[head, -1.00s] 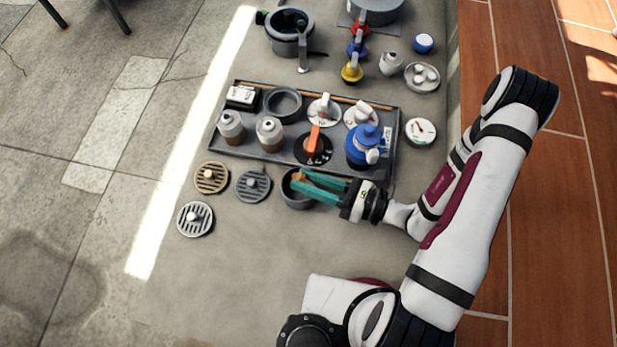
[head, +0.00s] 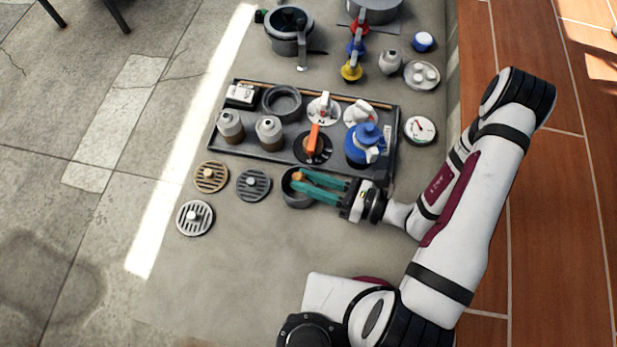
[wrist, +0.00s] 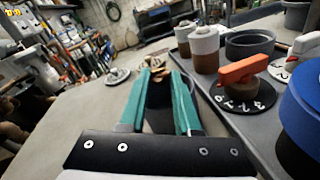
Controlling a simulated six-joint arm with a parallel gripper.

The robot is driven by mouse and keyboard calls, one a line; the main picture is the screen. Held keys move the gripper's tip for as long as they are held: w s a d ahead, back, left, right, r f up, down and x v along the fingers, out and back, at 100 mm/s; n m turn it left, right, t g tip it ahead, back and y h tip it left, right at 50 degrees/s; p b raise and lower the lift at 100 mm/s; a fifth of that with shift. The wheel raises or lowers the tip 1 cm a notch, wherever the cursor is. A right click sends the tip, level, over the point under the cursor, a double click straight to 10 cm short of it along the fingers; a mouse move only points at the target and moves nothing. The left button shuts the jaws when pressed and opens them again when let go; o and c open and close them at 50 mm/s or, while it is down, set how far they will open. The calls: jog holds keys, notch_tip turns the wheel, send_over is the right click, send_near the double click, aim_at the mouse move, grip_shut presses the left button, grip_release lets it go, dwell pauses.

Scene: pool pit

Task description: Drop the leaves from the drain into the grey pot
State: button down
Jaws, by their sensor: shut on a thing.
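My gripper (head: 298,182) has two long teal fingers, which reach left over a dark grey round open pot (head: 297,201) on the concrete. It is shut on a small clump of tan-brown leaves (head: 297,176), held at the fingertips. In the wrist view the crumpled leaves (wrist: 155,66) sit between the far ends of the fingers. I cannot tell whether the tips are inside the pot's mouth or just above it; the fingers hide part of the rim. Another grey round pot (head: 283,91) stands in the tray. No open drain is clear to see.
Three round grates, brass (head: 211,189), dark grey (head: 253,196) and pale (head: 195,231), lie left of the pot. The tray (head: 222,150) behind holds bottles, an orange-handled valve (head: 314,138) and a blue valve (head: 365,135). The concrete in front is clear.

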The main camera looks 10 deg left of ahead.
dwell(0.4)
jog(key=c, duration=0.5)
grip_release()
jog(key=shift+f, duration=0.1)
jog(key=shift+c, duration=0.2)
notch_tip(320, 180, up, 7)
dwell(0.5)
